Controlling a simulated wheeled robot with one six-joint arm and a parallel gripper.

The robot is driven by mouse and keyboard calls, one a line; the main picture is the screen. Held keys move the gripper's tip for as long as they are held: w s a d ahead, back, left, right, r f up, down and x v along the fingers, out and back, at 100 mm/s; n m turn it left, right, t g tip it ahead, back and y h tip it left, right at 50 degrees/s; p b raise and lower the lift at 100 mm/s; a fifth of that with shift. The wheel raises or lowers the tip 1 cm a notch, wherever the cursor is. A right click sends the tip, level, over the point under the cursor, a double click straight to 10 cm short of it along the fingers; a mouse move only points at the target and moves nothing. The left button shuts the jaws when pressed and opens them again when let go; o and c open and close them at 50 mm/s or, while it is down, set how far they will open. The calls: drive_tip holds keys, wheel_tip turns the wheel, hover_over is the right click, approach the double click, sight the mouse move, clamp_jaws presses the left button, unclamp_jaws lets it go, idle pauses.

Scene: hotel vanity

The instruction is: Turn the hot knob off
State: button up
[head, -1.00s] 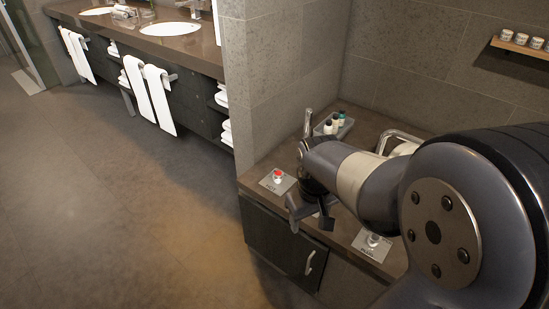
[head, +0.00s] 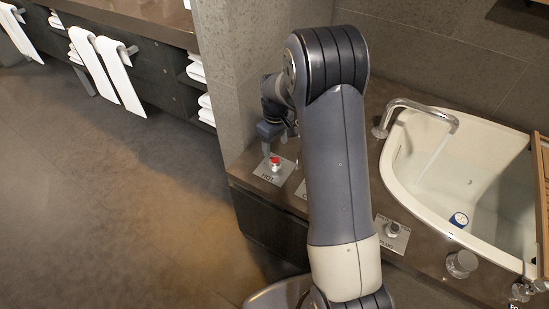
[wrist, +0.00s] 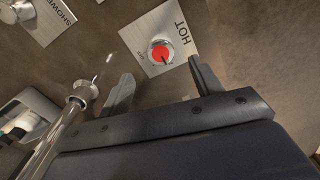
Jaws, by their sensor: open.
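The hot knob (head: 275,161) has a red cap and stands on a pale square plate marked HOT (head: 267,174) at the counter's left front corner. In the wrist view the red knob (wrist: 160,51) shows just beyond the two fingertips, roughly between them, with a dark pointer mark on its lower right. The small lettering on the plate is too blurred to read surely. My gripper (head: 273,134) is open and empty, close behind and above the knob; its fingers (wrist: 162,78) appear apart from it. My arm hides part of the counter.
A faucet (head: 418,112) runs a thin stream into the white basin (head: 395,180), where a small blue-and-white item (head: 459,219) lies. Another plate with a knob (head: 392,229) is at right. A metal spout (wrist: 83,94) and a shower knob plate (wrist: 47,18) are near my left finger.

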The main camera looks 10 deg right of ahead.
sight(275, 160)
wheel_tip(275, 160, down, 8)
drive_tip(key=shift+f+b, duration=0.1)
drive_tip(key=shift+b, duration=0.35)
drive_tip(key=c, duration=1)
